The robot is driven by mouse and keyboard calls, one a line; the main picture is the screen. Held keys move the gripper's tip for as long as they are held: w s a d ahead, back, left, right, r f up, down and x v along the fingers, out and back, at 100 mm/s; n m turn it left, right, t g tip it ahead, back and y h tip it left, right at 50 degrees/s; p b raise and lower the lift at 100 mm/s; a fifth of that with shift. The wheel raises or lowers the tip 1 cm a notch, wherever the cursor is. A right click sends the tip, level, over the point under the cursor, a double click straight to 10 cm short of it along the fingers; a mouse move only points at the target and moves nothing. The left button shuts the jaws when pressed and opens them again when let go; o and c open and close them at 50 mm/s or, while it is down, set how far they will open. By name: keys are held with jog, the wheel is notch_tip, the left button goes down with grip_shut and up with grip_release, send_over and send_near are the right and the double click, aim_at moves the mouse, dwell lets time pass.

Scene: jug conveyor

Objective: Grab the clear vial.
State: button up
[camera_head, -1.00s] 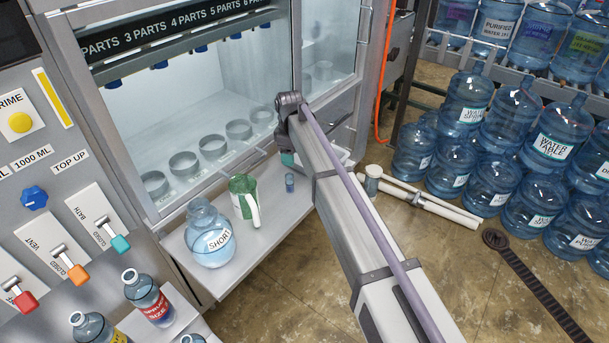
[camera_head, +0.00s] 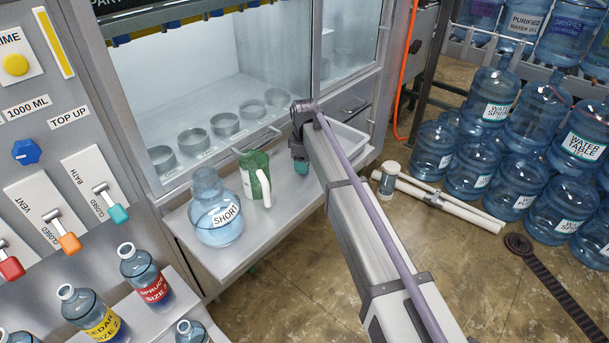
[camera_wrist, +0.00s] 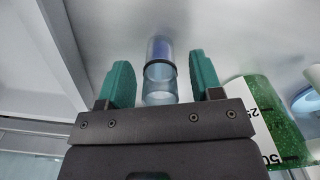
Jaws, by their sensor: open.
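The clear vial (camera_wrist: 160,72) shows in the wrist view as a small see-through cylinder with a dark ring and a bluish part. It stands between the two teal fingers of my gripper (camera_wrist: 160,82), with a gap on both sides. My gripper is open and nothing is held. In the head view my gripper (camera_head: 301,168) is low over the steel shelf, right of the green jug, and the vial cannot be made out there.
The green jug (camera_head: 248,172) with a white handle is close to my gripper; it also shows in the wrist view (camera_wrist: 283,123). A round flask labelled SHORT (camera_head: 214,222) stands left of it on the shelf (camera_head: 262,236).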

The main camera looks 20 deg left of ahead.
jog(key=shift+r, duration=0.15)
jog(key=c, duration=1)
notch_tip(320, 180, up, 10)
jog(key=p, duration=1)
jog(key=shift+d+r, duration=0.1)
